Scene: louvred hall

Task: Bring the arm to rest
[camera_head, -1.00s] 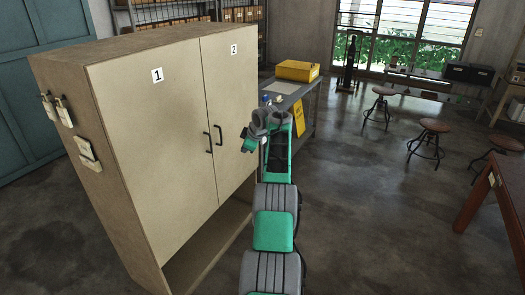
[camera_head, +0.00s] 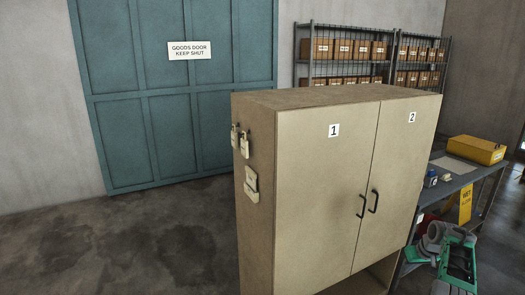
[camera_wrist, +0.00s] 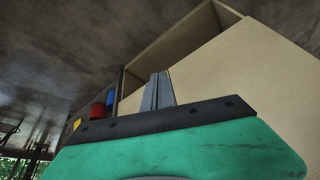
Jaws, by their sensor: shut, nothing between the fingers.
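My arm shows at the lower right of the head view, partly cut off by the bottom edge. It is beside the right-hand end of the wooden cabinet (camera_head: 318,215). My gripper (camera_wrist: 158,90) is shut and empty in the wrist view, its two grey fingers side by side above a green and black housing. In the wrist view the cabinet (camera_wrist: 245,75) fills the right, tilted, behind the fingers. In the head view my fingertips are too small to make out.
The cabinet's doors 1 and 2 are shut; padlocks hang on its left side. A workbench (camera_head: 462,180) with a yellow case (camera_head: 476,150) stands at the right. Behind are a teal goods door (camera_head: 180,100) and shelving with boxes. The floor (camera_head: 120,245) at left is clear.

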